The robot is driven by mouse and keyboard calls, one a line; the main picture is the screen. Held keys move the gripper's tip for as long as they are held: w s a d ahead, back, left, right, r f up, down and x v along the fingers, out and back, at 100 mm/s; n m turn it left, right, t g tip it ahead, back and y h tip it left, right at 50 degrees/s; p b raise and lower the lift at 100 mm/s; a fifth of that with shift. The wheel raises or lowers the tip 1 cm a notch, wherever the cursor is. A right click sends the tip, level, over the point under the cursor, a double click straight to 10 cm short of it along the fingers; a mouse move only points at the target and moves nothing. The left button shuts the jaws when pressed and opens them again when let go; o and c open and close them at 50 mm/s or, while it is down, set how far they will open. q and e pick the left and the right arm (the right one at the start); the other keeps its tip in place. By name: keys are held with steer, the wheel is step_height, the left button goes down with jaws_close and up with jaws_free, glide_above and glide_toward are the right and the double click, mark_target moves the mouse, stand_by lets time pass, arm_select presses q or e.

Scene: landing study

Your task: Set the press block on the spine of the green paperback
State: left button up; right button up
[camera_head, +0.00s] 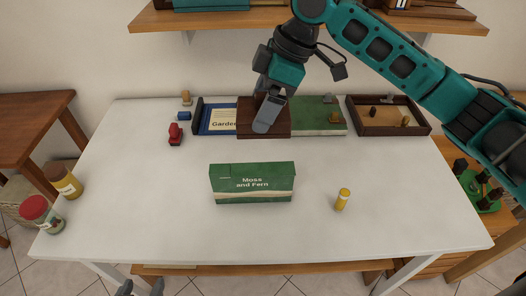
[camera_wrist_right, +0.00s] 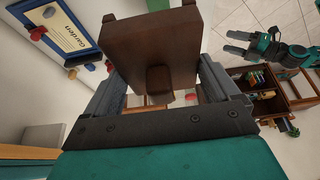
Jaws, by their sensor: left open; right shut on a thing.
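The green paperback (camera_head: 252,186), titled "Moss and Fern", is on the white table near its middle, with its titled face toward me and a narrow green strip along the top. My right gripper (camera_head: 268,118) is shut on the knob of the brown press block (camera_head: 245,121), at the back of the table, behind the paperback and apart from it. The right wrist view shows the block (camera_wrist_right: 160,40) and its knob between the fingers. Whether the block touches anything below is unclear. My left gripper (camera_head: 141,289) is open and empty at the front table edge, partly out of frame.
A blue "Garden" book (camera_head: 217,120), a green-topped item (camera_head: 318,117) and a brown tray (camera_head: 416,125) line the back. A yellow bottle (camera_head: 343,199) stands right of the paperback. Two jars (camera_head: 43,214) (camera_head: 66,184) stand at left. The table around the paperback is mostly clear.

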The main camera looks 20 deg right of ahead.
mark_target(288, 108)
step_height(288, 108, down, 12)
steer(key=shift+f+b, duration=0.15)
steer(key=shift+b, duration=0.25)
steer(key=shift+f, duration=0.25)
steer(key=shift+f, duration=0.15)
steer(key=shift+f, duration=0.45)
steer(key=o, duration=1)
steer(key=shift+c, duration=0.2)
steer(key=shift+r, duration=0.2)
steer(key=v, duration=1.2)
steer(key=shift+r+p, duration=0.4)
